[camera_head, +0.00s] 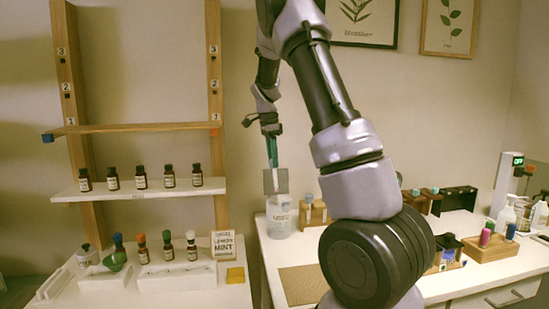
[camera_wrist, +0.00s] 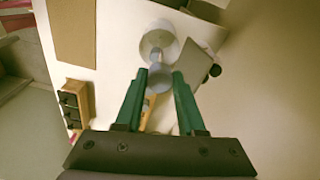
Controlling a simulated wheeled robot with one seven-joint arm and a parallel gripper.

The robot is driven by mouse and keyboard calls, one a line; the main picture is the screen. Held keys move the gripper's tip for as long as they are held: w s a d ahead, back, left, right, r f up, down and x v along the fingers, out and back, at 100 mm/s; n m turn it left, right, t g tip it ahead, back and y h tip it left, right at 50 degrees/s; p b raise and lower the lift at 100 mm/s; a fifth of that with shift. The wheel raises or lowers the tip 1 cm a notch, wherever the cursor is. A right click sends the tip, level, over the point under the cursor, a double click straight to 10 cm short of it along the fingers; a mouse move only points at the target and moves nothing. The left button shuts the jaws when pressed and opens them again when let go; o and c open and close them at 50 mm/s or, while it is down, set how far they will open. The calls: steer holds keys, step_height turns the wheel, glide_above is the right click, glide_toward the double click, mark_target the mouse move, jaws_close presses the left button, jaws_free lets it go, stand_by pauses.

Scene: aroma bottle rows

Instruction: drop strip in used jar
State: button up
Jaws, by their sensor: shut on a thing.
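My gripper (camera_head: 273,160) points down above the clear used jar (camera_head: 280,218), which stands at the left end of the white counter. The green fingers, also in the wrist view (camera_wrist: 158,76), are shut on the strip. The strip (camera_head: 275,181) is pale and hangs down from the fingertips. In the wrist view, a blue-grey piece (camera_wrist: 160,78) sits between the fingertips, with a thin part running toward the jar's round mouth (camera_wrist: 158,42). I cannot tell whether the strip's lower end is inside the jar.
A grey square panel (camera_head: 282,174) stands close by the jar. A wooden holder (camera_head: 312,214) is right of it, and a tan mat (camera_head: 303,285) lies in front. A shelf unit with bottles (camera_head: 141,178) and a MINT sign (camera_head: 223,247) are at left.

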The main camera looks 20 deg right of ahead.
steer(key=shift+f, duration=4.95)
steer(key=o, duration=1.1)
steer(key=r, duration=0.7)
steer(key=a+r, duration=0.1)
steer(key=r, duration=0.2)
steer(key=shift+w+r, duration=0.15)
steer(key=shift+r, duration=0.2)
steer(key=shift+r, duration=0.1)
